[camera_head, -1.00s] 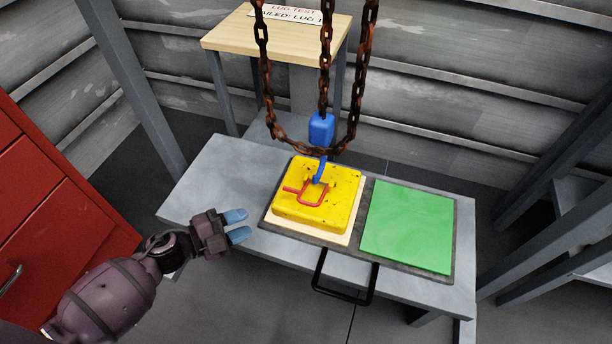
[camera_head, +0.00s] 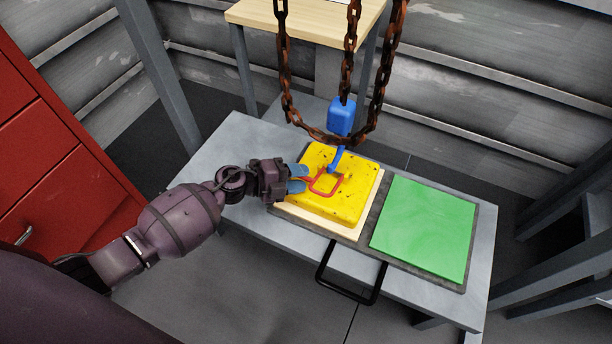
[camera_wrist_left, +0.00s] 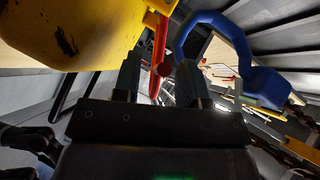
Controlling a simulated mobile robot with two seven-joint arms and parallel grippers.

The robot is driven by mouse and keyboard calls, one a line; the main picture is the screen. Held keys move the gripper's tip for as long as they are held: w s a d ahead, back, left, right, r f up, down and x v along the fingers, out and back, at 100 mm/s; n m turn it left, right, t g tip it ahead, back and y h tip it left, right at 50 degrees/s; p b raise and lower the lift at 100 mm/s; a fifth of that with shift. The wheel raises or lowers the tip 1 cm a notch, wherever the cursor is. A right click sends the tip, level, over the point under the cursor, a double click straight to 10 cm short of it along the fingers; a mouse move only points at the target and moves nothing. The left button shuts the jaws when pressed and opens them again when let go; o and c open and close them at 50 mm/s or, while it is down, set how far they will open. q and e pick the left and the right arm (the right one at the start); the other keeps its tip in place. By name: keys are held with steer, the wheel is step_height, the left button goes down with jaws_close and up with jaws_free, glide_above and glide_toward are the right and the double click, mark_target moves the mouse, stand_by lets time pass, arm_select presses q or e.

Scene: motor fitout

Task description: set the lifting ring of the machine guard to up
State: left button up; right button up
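The machine guard (camera_head: 352,205) is a yellow block on a pale board on the bench, and its edge fills the upper left of the left wrist view (camera_wrist_left: 75,35). The red lifting ring (camera_head: 338,189) lies low over the guard's top, with a red stub at its left. My left gripper (camera_head: 297,179) is at the guard's left edge, beside the ring's stub. In the left wrist view its fingers (camera_wrist_left: 160,64) are apart with the red bar (camera_wrist_left: 158,45) between them; contact is unclear. My right gripper is not in view.
A blue hook (camera_head: 336,159) under a blue block (camera_head: 341,116) hangs just above the ring, with rusty chains (camera_head: 287,80) around it. A green pad (camera_head: 425,230) lies right of the guard. A black handle (camera_head: 345,291) sticks out in front. A red cabinet (camera_head: 50,160) stands left.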

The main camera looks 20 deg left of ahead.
arm_select(q)
steer(key=shift+x, duration=0.85)
jaws_close()
